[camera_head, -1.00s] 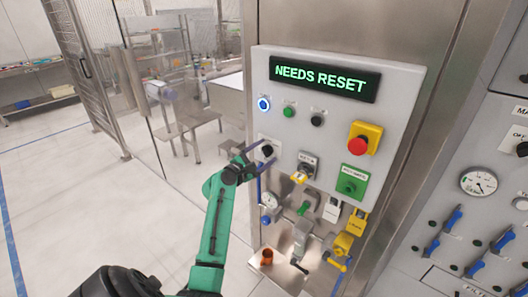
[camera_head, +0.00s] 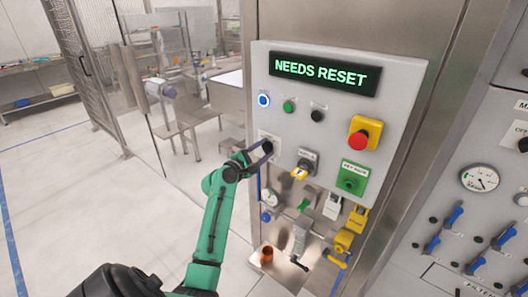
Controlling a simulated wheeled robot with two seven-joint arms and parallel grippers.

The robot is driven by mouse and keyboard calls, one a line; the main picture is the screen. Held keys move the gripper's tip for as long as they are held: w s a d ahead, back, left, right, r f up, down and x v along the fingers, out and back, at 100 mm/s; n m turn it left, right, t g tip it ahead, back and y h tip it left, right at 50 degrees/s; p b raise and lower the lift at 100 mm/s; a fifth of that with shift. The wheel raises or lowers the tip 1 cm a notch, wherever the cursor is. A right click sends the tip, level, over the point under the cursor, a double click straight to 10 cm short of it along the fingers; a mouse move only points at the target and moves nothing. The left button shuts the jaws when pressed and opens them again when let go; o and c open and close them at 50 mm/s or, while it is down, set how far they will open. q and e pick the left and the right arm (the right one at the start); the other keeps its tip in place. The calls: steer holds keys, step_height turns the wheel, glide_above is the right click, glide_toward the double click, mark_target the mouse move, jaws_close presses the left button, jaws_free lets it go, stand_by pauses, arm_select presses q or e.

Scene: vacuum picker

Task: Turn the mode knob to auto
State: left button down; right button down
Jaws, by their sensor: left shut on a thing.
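The control panel (camera_head: 345,110) is a light grey box on a steel cabinet, with a green "NEEDS RESET" display (camera_head: 324,74). A black knob (camera_head: 267,147) sits on a white plate at its left side. My left gripper (camera_head: 266,151) is shut on this knob, its two dark fingers on either side. The fingers and the small size hide the knob's pointer and labels, so I cannot read its setting or confirm that it is the mode knob. My right gripper is out of view.
Right of the gripper are a key switch with yellow tag (camera_head: 303,167), a green button box (camera_head: 351,178) and a red emergency button (camera_head: 358,141). Valves and a gauge (camera_head: 270,198) hang below.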

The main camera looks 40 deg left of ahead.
arm_select(q)
steer(key=m, duration=0.1)
steer(key=m+b, duration=0.1)
steer(key=m, duration=0.1)
steer(key=m+b, duration=0.1)
steer(key=shift+f+m, duration=0.3)
steer(key=m+b, duration=0.2)
steer(key=m, duration=0.2)
steer(key=shift+f, duration=0.1)
steer(key=m+b, duration=0.2)
steer(key=m, duration=0.2)
steer(key=shift+f+m, duration=0.1)
steer(key=shift+m, duration=0.3)
steer(key=shift+m+b, duration=0.3)
steer(key=shift+m, duration=0.9)
steer(key=shift+c, duration=1.6)
jaws_free()
steer(key=shift+s, duration=0.1)
